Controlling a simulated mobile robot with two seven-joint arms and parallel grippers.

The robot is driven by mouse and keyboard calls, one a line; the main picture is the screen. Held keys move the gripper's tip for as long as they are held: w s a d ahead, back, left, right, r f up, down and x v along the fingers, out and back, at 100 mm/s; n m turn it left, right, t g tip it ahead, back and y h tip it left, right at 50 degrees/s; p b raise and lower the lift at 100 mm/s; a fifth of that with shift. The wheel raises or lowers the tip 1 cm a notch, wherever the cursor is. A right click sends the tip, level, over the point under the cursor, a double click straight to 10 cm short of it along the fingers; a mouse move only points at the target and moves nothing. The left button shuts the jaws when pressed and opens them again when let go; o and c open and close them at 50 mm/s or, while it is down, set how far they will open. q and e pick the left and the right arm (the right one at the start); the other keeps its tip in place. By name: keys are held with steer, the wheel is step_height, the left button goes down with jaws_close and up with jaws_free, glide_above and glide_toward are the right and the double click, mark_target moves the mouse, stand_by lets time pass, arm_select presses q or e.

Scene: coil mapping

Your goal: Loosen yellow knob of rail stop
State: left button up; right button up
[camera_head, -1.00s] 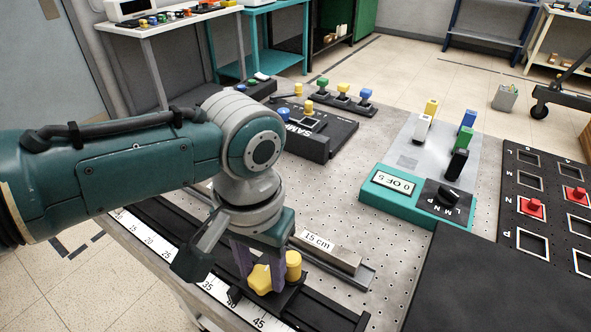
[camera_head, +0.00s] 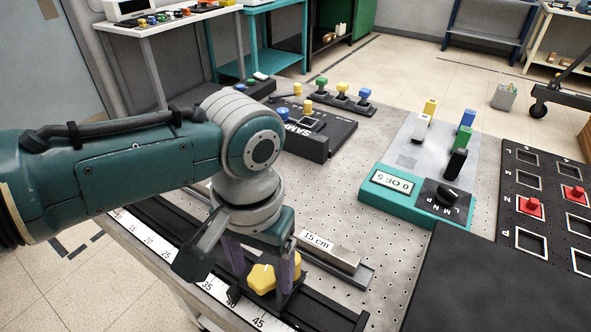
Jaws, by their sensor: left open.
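The yellow knob (camera_head: 262,279) of the rail stop sits on the dark rail (camera_head: 325,312) at the lower middle, beside the white scale (camera_head: 222,290). My left gripper (camera_head: 261,266) points down over it with its jaws open. One purple-grey finger shows at the knob's left and the other at its right. I cannot tell whether either finger touches it. A second yellow piece (camera_head: 298,264) is mostly hidden behind the right finger. My right gripper is not in view.
A block labelled 15 cm (camera_head: 329,252) lies just right of the gripper. A teal box with a dial (camera_head: 409,207) and a black panel with red pegs (camera_head: 520,180) stand to the right. The perforated tabletop (camera_head: 330,200) is bare in the middle.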

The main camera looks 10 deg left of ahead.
mark_target(263, 275)
arm_select(q)
step_height(263, 275, up, 10)
steer(key=p, duration=0.3)
steer(key=shift+f, duration=0.1)
steer(key=s+d+m+t+h, duration=0.1)
steer(key=s+d+h, duration=0.15)
steer(key=s, duration=0.55)
steer(key=s+a+r+n+t+y+p, duration=0.1)
steer(key=s+a+r+t+y, duration=0.2)
steer(key=s+a, duration=0.65)
step_height(263, 275, up, 39)
steer(key=a+p, duration=0.1)
steer(key=p, duration=3.7)
steer(key=shift+w+f+h, duration=0.15)
steer(key=shift+w+h, duration=0.2)
steer(key=shift+w, duration=0.1)
